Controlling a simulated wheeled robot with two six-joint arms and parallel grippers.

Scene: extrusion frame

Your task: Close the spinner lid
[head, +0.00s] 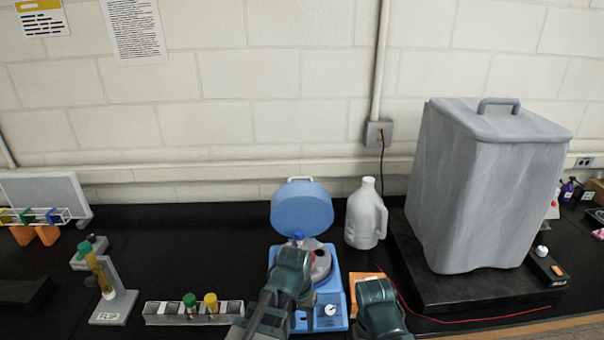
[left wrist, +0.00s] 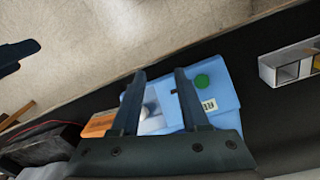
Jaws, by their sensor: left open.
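The blue spinner (head: 335,292) stands on the black bench in the middle of the head view. Its round blue lid (head: 302,209) is raised, tipped back toward the wall. A blue cap (head: 298,234) shows at the open bowl, just beyond my left gripper (head: 292,262), which covers part of the bowl and body. In the left wrist view, the two fingers of my left gripper (left wrist: 160,75) are apart, with the blue spinner body (left wrist: 220,98) behind them; I see nothing held. My right gripper (head: 380,306) is to the right of the spinner; its jaws are not clear.
A white jug (head: 366,216) stands behind and right of the spinner. A large grey box (head: 485,185) is farther right. A tube rack (head: 170,314) with green- and yellow-capped tubes is at the left. An orange object (head: 362,284) lies between the spinner and my right arm.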

